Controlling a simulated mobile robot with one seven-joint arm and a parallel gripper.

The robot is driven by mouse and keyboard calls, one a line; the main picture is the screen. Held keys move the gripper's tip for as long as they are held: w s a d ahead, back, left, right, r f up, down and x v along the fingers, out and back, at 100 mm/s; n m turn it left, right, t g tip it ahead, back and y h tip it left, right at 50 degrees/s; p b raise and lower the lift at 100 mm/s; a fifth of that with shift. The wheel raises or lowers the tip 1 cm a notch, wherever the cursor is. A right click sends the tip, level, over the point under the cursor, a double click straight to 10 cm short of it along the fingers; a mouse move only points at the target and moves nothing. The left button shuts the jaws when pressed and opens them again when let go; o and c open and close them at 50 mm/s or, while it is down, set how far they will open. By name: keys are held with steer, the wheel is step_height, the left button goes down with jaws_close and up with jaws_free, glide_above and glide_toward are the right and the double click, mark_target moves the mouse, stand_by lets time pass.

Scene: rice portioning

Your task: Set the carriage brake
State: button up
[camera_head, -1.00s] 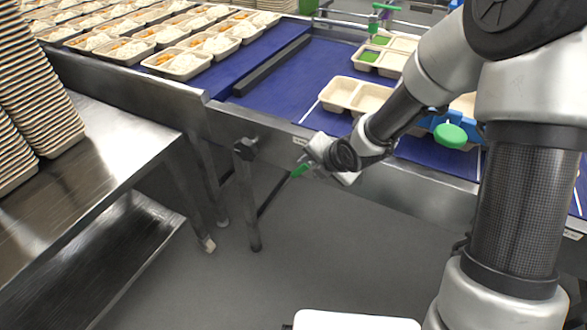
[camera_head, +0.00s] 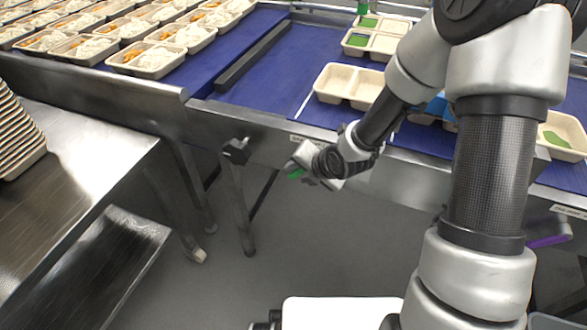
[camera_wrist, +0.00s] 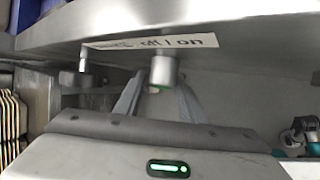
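A short silver knob (camera_wrist: 164,71) hangs below the conveyor's metal edge in the wrist view, under a white label (camera_wrist: 150,42) reading "off | on". My gripper (camera_wrist: 160,88) points at it, its two grey fingers apart, one on each side of the knob. A gap seems to show between knob and fingers; contact cannot be told. In the head view my gripper (camera_head: 298,174) is below the conveyor's front rail, under the small label (camera_head: 298,138). The knob cannot be made out there.
A dark clamp (camera_head: 236,150) sits on the conveyor's leg, left of my gripper. Filled trays (camera_head: 150,58) and empty trays (camera_head: 350,86) stand on the blue belt (camera_head: 270,95). A steel table (camera_head: 70,165) stands at left. The floor below my gripper is clear.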

steer(key=shift+w+f, duration=0.1)
steer(key=shift+f, duration=0.1)
steer(key=shift+c, duration=0.4)
jaws_close()
